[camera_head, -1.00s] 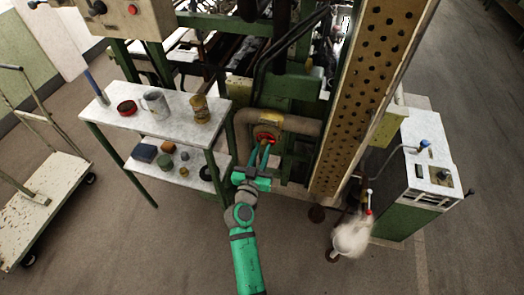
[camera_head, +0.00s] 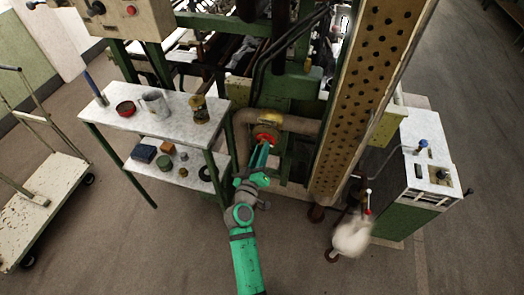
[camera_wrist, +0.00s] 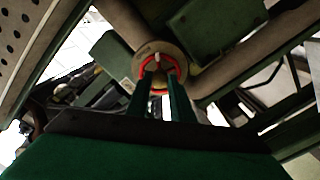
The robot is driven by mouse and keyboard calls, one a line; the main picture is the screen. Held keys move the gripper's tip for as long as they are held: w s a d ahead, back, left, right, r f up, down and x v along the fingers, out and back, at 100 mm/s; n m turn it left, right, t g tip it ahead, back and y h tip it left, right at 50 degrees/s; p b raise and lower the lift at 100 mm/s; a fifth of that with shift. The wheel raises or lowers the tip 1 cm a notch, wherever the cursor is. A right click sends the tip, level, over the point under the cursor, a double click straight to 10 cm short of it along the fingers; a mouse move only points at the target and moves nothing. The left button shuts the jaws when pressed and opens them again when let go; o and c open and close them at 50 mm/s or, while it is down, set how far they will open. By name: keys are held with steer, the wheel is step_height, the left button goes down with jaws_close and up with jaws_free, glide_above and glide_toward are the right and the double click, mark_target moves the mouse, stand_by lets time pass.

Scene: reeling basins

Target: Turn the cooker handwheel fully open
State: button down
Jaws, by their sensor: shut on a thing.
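The cooker handwheel is a small red wheel (camera_head: 266,138) on a pipe fitting at the middle of the green machine. In the wrist view its red rim (camera_wrist: 171,68) shows around and between my fingertips, with a pale round flange behind it. My gripper (camera_head: 261,148) reaches up to the wheel from below and is shut on it. In the wrist view the two dark green fingers of my gripper (camera_wrist: 162,80) meet the wheel, and they hide its lower part.
A thick tan pipe (camera_head: 300,124) bends beside the wheel. A two-level side table (camera_head: 180,118) with a mug and cans stands left. A tall perforated panel (camera_head: 365,95) and a white-topped cabinet (camera_head: 425,145) stand right. A trolley (camera_head: 55,200) is far left.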

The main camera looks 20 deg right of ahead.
steer(key=shift+s+n, duration=0.1)
steer(key=shift+n, duration=3.2)
steer(key=c, duration=1.6)
jaws_free()
steer(key=shift+o, duration=0.2)
steer(key=v, duration=1)
steer(key=shift+s+a, duration=0.25)
steer(key=shift+s, duration=0.1)
